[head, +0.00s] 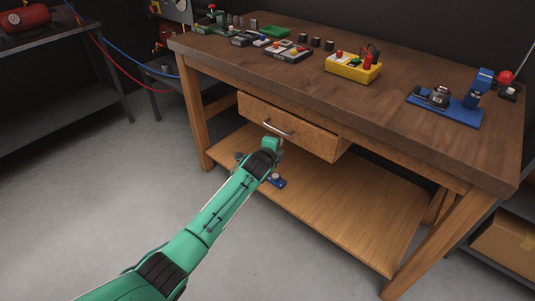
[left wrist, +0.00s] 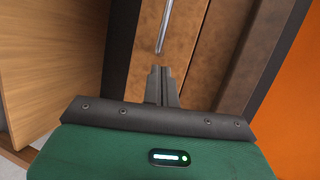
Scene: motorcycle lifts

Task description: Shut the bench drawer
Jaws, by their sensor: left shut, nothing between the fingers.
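The bench drawer (head: 312,139) is a wooden box under the top of the workbench (head: 300,75). Its front stands out from the bench frame, with a short stretch of its side showing at the right. Its inside is not visible. A metal bar handle (head: 278,128) is on the drawer front, and it also shows in the left wrist view (left wrist: 165,25). My left gripper (head: 281,146) is just below the handle in the head view. In the left wrist view its fingers (left wrist: 162,70) are together and empty, close to the handle's end; I cannot tell whether they touch the drawer. My right gripper is not in view.
A wooden lower shelf (head: 340,205) lies under the drawer, with a small blue item (head: 277,181) near my wrist. On the bench top are a yellow tray (head: 353,69) and a blue fixture (head: 445,108). A cardboard box (head: 505,245) is at right. The floor at left is clear.

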